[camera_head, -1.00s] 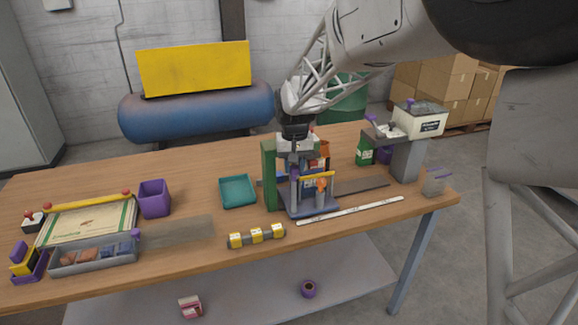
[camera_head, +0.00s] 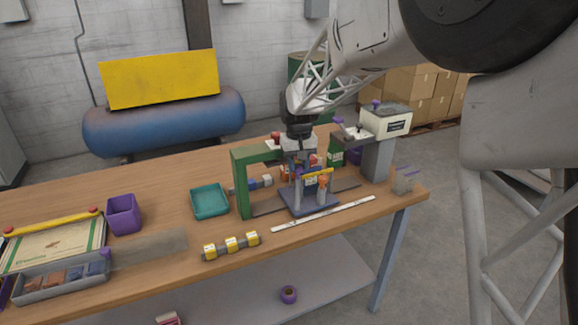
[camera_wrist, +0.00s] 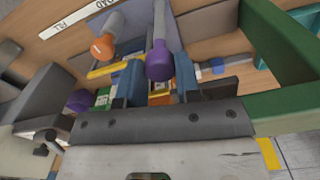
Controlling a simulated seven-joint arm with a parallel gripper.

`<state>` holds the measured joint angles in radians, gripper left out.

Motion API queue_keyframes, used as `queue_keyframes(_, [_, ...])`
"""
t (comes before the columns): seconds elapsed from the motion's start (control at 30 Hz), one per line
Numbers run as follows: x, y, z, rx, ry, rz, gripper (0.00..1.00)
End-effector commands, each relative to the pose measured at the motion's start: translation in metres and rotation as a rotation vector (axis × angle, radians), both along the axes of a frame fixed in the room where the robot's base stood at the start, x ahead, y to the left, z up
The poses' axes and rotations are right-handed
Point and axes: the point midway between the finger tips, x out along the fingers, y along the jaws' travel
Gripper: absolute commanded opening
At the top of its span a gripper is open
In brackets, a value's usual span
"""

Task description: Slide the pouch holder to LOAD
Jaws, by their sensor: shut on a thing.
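The pouch holder (camera_head: 309,203) is a blue-grey carriage with upright posts and a yellow bar, standing on a dark rail (camera_head: 347,189). My gripper (camera_head: 300,165) is above it. In the wrist view, the blue finger pads of my gripper (camera_wrist: 158,82) are shut on the holder's purple-topped post (camera_wrist: 160,62). An orange-topped post (camera_wrist: 102,47) stands beside it, outside the fingers. A white label strip (camera_head: 322,214) lies along the rail's front side.
A green frame (camera_head: 241,185) stands left of the holder, with a gap between. The grey filler stand (camera_head: 377,160) is to the right. A teal tray (camera_head: 209,202), a purple bin (camera_head: 122,215) and a yellow-banded bar (camera_head: 231,245) are further left.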

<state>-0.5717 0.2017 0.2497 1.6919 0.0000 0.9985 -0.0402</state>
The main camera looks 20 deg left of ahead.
Motion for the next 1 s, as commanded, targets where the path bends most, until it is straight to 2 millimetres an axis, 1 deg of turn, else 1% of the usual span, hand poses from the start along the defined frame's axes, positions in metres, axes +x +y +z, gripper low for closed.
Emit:
queue_keyframes(0.13, [0.0061,-0.0055,0.001,0.001,-0.002,-0.001,0.0])
queue_keyframes(0.43, [0.0062,-0.0059,0.0011,0.001,-0.002,0.0,0.0])
queue_keyframes(0.47, [0.0062,-0.0058,0.0011,0.001,-0.002,0.0,0.34])
queue_keyframes(0.6, [0.006,-0.0058,0.0008,0.001,-0.001,0.0,0.56])
queue_keyframes(0.63, [0.0059,-0.0059,0.0007,0.001,-0.001,0.0,0.57])
queue_keyframes(1.0, [0.0059,-0.0058,0.0034,0.001,-0.001,0.0,0.57])
